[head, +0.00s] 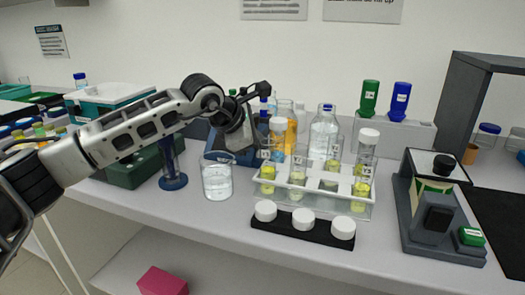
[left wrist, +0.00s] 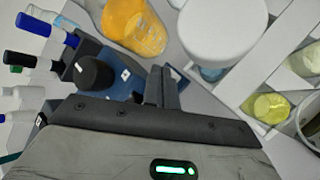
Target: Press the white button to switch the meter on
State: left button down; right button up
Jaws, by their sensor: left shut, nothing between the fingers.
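My left gripper (left wrist: 162,85) is shut and empty in the left wrist view. Its fingertips are beside a blue device (left wrist: 105,72) with a round black knob (left wrist: 94,75) and small white marks on its face. In the head view the device's blue body (head: 238,157) stands behind the glass beaker, partly covered by my left gripper (head: 238,125). I cannot tell whether the fingers touch the device. My right gripper is not in view.
A clear beaker (head: 217,182) and a blue-based cylinder (head: 173,180) stand in front. A white rack (head: 297,182) of yellow-filled tubes is to the right, with a black holder of white caps (head: 303,228) before it. An orange-filled vessel (left wrist: 135,25) is close by. A grey instrument (head: 440,215) stands far right.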

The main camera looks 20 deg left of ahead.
aim_at(259, 153)
pick_arm(q)
jog(key=shift+f+b, duration=0.3)
jog(key=shift+f, duration=0.05)
jog(key=shift+r, duration=0.1)
jog(key=shift+r+p, duration=0.45)
jog(key=shift+r, duration=0.3)
notch_tip(259, 153, up, 6)
jog(key=p, duration=0.3)
jog(key=shift+p, duration=0.3)
